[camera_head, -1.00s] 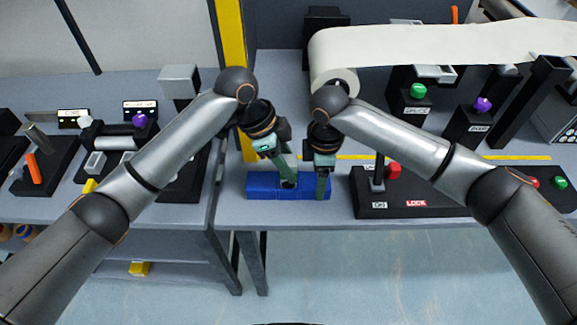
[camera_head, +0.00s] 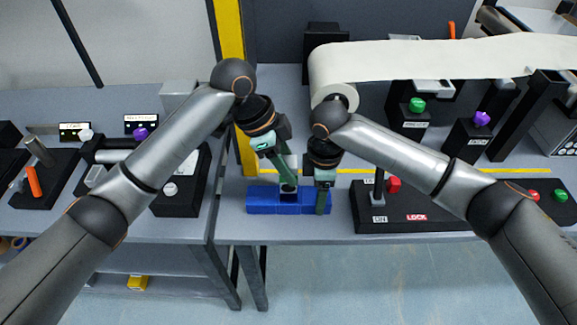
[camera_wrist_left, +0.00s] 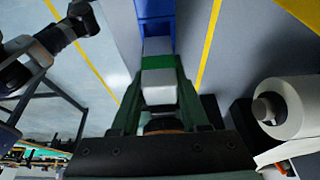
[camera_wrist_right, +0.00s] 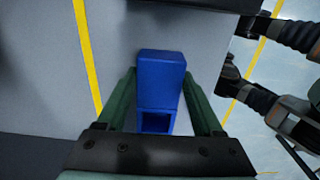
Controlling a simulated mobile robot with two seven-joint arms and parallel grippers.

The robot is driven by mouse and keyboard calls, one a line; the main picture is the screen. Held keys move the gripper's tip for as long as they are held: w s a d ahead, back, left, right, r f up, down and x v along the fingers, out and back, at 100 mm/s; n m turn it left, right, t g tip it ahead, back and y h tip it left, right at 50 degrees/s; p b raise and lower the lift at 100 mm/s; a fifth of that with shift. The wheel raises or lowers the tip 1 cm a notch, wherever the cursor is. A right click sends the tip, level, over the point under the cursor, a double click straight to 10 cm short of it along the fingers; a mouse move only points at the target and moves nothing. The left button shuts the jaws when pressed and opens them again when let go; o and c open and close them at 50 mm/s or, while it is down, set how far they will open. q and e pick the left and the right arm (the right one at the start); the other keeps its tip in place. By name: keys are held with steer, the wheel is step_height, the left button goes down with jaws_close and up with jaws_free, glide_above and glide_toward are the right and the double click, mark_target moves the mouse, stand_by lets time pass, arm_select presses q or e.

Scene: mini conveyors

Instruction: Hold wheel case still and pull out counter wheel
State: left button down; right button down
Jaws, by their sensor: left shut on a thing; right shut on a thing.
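The blue wheel case (camera_head: 262,200) lies on the table in the head view, and a dark square opening shows in it near my left fingers. My right gripper (camera_head: 322,198) is shut on its right end; in the right wrist view the case (camera_wrist_right: 162,68) sits between the fingers, an empty square slot facing the camera. My left gripper (camera_head: 283,175) is tilted above the case, shut on a small block with pale grey and green faces, seen in the left wrist view and apparently the counter wheel (camera_wrist_left: 160,82). The blue case (camera_wrist_left: 155,12) shows beyond it. Any remaining contact between them is unclear.
A black panel with a red button and lever (camera_head: 430,208) stands right of the case. A white paper roll (camera_head: 335,90) is behind my right gripper. A black box with a white knob (camera_head: 180,190) stands on the left table, across a gap.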

steer(key=shift+s+f, duration=0.2)
steer(key=shift+f, duration=0.1)
steer(key=shift+c, duration=2)
jaws_free()
steer(key=o, duration=0.4)
steer(key=shift+w+r, duration=0.15)
steer(key=shift+r, duration=0.15)
step_height(320, 180, up, 12)
